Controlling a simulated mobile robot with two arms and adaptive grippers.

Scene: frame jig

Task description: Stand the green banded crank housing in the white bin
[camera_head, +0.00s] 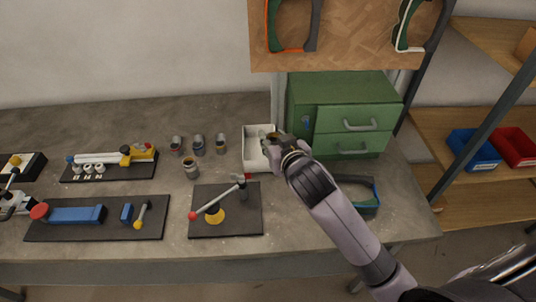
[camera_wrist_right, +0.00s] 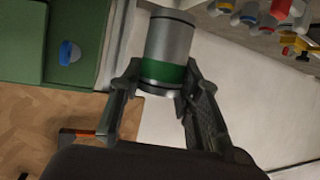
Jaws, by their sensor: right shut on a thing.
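The crank housing (camera_wrist_right: 170,42) is a grey metal cylinder with a green band near the end closest to my palm. My right gripper (camera_wrist_right: 161,79) is shut on it, with one finger on each side of the banded end. In the head view my right gripper (camera_head: 274,143) is over the right part of the white bin (camera_head: 250,162). The hand and arm hide part of the bin, and I cannot tell whether the housing touches its floor. My left gripper is not in view.
Several similar cylinders, one of them at the front (camera_head: 191,169), stand left of the bin. A black plate with a red-knobbed lever (camera_head: 244,222) lies in front. A green drawer cabinet (camera_head: 345,105) stands close behind on the right.

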